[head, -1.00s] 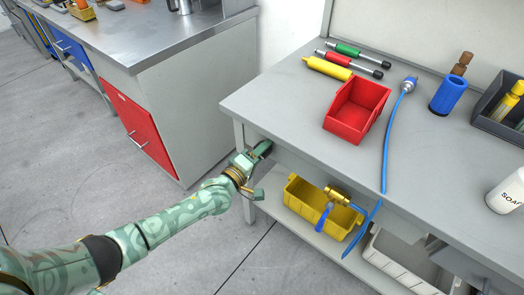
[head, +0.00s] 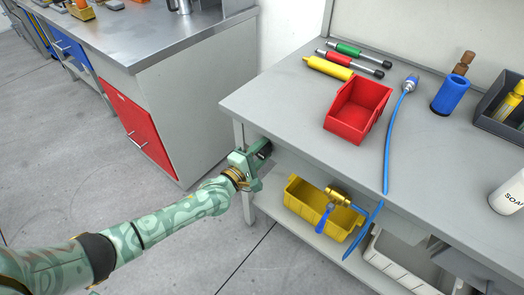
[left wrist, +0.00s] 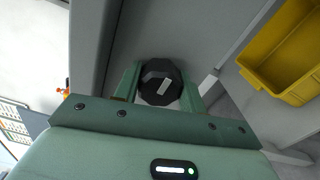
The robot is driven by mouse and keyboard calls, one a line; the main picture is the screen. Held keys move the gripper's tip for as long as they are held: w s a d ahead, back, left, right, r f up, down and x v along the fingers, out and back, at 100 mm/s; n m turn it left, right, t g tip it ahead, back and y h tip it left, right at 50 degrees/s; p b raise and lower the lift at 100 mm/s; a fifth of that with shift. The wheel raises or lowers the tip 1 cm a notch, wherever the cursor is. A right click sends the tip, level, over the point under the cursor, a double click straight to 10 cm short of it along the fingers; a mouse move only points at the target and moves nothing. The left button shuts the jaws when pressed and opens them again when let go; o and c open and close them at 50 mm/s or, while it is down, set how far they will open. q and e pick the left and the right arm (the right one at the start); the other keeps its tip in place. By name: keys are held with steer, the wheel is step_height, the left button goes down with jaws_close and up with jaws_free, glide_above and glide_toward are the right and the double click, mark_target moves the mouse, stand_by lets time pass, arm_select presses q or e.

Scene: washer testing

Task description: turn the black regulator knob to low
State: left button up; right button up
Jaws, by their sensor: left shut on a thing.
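The black regulator knob (left wrist: 160,84) is a round, faceted knob with a pale pointer mark on its face. In the left wrist view it sits between the two green fingers of my left gripper (left wrist: 161,88), which is shut on it. The pale mark runs aslant, from lower left to upper right. In the head view my left gripper (head: 262,150) is at the workbench's front left corner, just under the top. The knob (head: 265,147) shows there only as a dark patch, mostly hidden by the gripper. My right gripper is not in view.
A grey workbench (head: 290,105) bears a red bin (head: 345,122), a blue hose (head: 387,150) and several tools. Below it are a brass valve with a blue handle (head: 325,217) and a yellow bin (head: 305,205). Open floor lies to the left, before a red-doored cabinet (head: 142,132).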

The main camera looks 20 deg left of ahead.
arm_select(q)
steer(key=shift+f, duration=0.1)
steer(key=o, duration=1)
steer(key=shift+c, duration=0.2)
steer(key=shift+s+a, duration=0.1)
steer(key=p+v, duration=0.4)
steer(key=v, duration=1.2)
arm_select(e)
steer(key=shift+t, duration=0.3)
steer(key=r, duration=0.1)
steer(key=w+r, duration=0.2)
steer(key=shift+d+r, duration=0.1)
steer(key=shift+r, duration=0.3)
arm_select(q)
steer(key=shift+s, duration=0.1)
